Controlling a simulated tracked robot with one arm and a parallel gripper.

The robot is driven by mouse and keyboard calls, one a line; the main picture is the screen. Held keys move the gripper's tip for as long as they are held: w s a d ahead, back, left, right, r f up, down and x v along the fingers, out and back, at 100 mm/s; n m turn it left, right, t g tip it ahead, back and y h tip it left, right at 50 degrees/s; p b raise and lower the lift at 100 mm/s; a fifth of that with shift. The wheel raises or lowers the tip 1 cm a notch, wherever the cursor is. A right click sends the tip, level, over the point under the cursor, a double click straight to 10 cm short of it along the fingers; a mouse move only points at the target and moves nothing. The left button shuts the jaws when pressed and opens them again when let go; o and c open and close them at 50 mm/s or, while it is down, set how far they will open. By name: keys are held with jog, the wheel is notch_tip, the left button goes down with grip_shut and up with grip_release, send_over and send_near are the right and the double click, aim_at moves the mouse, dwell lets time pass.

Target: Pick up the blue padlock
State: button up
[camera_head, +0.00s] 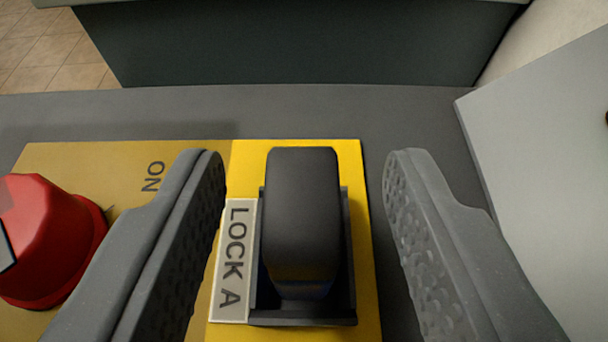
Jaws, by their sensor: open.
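My gripper (306,175) is open, with one finger on each side of a dark grey block (301,205). The block stands in a dark holder (305,318) on a yellow panel, beside a white label (233,262) reading "LOCK A". A little blue (297,289) shows low at the near end of the block, inside the holder. This may be part of the blue padlock; its full shape is hidden. Gaps show between both fingers and the block, and nothing is held.
A red knob (45,240) stands on the duller yellow plate at left, near the word "ON" and the left finger. A pale grey panel (545,160) rises at right. Bare grey surface (400,115) lies beyond the yellow panel, with a dark upright face behind.

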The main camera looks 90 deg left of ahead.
jog(key=shift+a+f, duration=0.25)
jog(key=shift+a, duration=0.45)
grip_shut()
jog(key=shift+r, duration=0.1)
